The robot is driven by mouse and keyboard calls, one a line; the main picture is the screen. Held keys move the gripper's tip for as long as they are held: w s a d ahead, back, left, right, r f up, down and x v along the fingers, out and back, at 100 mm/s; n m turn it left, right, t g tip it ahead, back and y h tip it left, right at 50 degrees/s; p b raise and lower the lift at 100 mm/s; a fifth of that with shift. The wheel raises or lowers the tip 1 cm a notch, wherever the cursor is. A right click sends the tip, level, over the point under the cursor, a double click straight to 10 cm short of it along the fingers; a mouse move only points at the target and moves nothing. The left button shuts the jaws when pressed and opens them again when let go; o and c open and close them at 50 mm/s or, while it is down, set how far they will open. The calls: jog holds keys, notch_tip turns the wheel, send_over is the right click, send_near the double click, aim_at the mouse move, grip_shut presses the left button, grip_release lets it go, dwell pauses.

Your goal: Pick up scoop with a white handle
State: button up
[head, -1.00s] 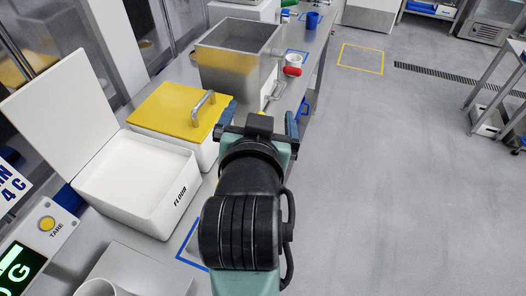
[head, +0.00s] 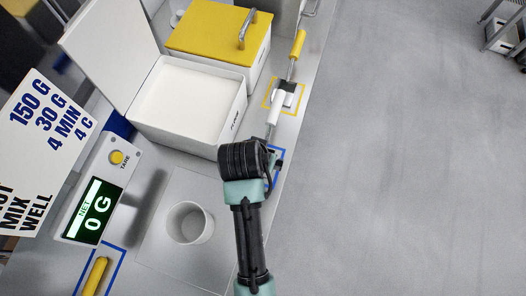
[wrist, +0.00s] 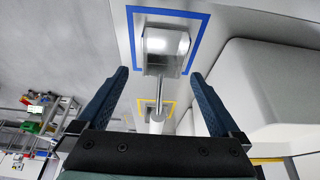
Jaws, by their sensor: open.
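The scoop with a white handle (head: 274,108) lies on the counter beside the flour bin, its handle pointing away from me in the head view. In the wrist view its metal bowl (wrist: 165,50) lies inside a blue taped outline, and its thin shaft and white handle (wrist: 157,124) run down between my fingers. My gripper (wrist: 160,73) is open and empty, with one finger on each side of the shaft in that picture. The palm hides the end of the handle. In the head view my wrist hides the fingers and the scoop's bowl.
A scoop with a yellow handle (head: 298,44) lies just beyond, its bowl in a yellow outline. The open flour bin (head: 190,103) and yellow-lidded bin (head: 222,31) stand left. A white cup (head: 190,223) stands on the scale. Floor is clear right of the counter.

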jog(key=shift+w+p+x, duration=0.2)
jog(key=shift+p+x, duration=0.25)
jog(key=shift+x, duration=2.05)
jog(key=shift+a, duration=0.15)
jog(key=shift+c, duration=0.2)
jog(key=c, duration=1.2)
jog(key=shift+r, duration=0.1)
notch_tip(320, 180, up, 10)
jog(key=shift+b, duration=0.45)
